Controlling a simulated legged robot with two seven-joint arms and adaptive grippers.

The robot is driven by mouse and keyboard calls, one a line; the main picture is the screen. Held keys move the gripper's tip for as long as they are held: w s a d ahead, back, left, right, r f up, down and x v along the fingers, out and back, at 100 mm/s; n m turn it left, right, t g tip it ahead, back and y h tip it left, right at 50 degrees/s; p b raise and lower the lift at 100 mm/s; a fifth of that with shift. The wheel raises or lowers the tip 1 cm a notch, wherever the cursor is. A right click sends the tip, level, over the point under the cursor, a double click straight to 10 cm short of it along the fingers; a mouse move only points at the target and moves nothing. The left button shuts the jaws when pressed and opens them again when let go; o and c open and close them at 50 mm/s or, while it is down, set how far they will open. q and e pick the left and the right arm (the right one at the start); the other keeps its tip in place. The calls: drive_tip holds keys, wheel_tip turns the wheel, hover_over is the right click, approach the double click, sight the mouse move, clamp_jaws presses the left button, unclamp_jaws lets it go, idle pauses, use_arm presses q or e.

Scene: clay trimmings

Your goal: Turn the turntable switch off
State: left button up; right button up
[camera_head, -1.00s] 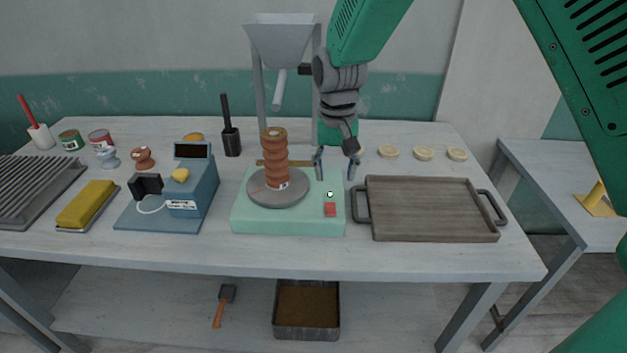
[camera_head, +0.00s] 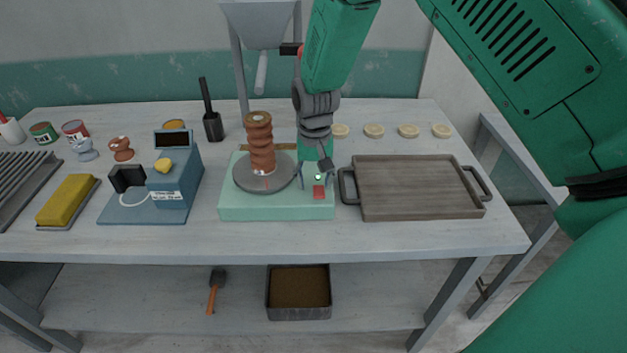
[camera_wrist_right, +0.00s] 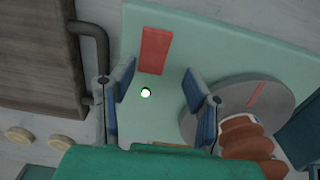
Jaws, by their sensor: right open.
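The turntable base (camera_head: 275,206) is a pale green box on the table, with a grey disc (camera_head: 250,183) carrying a stacked brown clay piece (camera_head: 260,142). A red switch (camera_head: 319,192) sits on its top at the right, with a small lit green-white light (camera_head: 318,177) beside it. My right gripper (camera_head: 317,184) is open and points down over the light, just behind the switch. In the right wrist view, the switch (camera_wrist_right: 155,50) lies beyond the open fingertips, and the light (camera_wrist_right: 146,92) shows between the fingers. I cannot tell whether a finger touches the base. My left gripper is not in view.
A wooden tray (camera_head: 418,212) with dark handles stands close to the right of the turntable. A blue device (camera_head: 174,184) and a yellow block (camera_head: 67,200) are to the left. A grey hopper (camera_head: 262,22) stands behind. The table's front strip is clear.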

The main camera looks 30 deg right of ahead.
drive_tip(key=shift+d+f, duration=0.15)
drive_tip(key=shift+f, duration=0.15)
drive_tip(key=shift+d+f, duration=0.15)
drive_tip(key=shift+d, duration=0.1)
drive_tip(key=shift+d+f, duration=0.15)
drive_tip(key=shift+d, duration=0.35)
drive_tip(key=shift+c, duration=1.1)
drive_tip(key=c, duration=0.6)
drive_tip(key=shift+a, duration=0.15)
clamp_jaws()
drive_tip(key=shift+a, duration=0.35)
drive_tip(key=shift+s+d+t+h, duration=0.1)
drive_tip(key=shift+s+t+h, duration=0.25)
drive_tip(key=shift+t, duration=0.25)
drive_tip(key=shift+s+a+r+t+h, duration=0.15)
drive_tip(key=shift+t+h, duration=0.25)
drive_tip(key=shift+t, duration=0.2)
drive_tip(key=shift+s+a+r+t+h, duration=0.15)
drive_tip(key=shift+t+h, duration=0.2)
drive_tip(key=shift+t, duration=0.25)
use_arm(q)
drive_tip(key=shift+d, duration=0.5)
use_arm(e)
drive_tip(key=shift+w, duration=0.1)
